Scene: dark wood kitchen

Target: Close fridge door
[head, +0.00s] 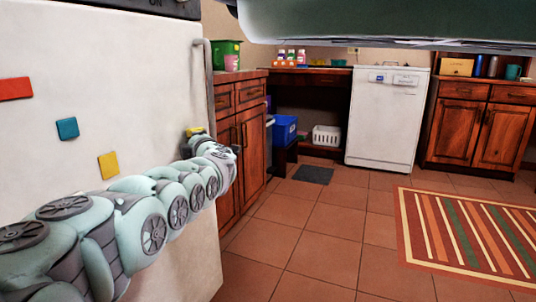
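The white fridge door (130,80) fills the left of the head view, with red, blue and yellow magnets on its face. A long vertical handle (209,85) runs down near its right edge. How far the door stands open cannot be told, since its hinge side and the fridge body are not clearly in view. My arm reaches across the front of the door from the lower left. My gripper (222,150) is at the door's right edge, by the lower part of the handle. Its fingers are small and partly hidden, so contact and opening cannot be told.
Wooden cabinets (242,150) stand just right of the door. A white dishwasher (385,120) and more cabinets (480,130) line the back. The tiled floor (310,225) is clear, with a striped rug (470,235) at right. A dark green shape (390,18) crosses the top.

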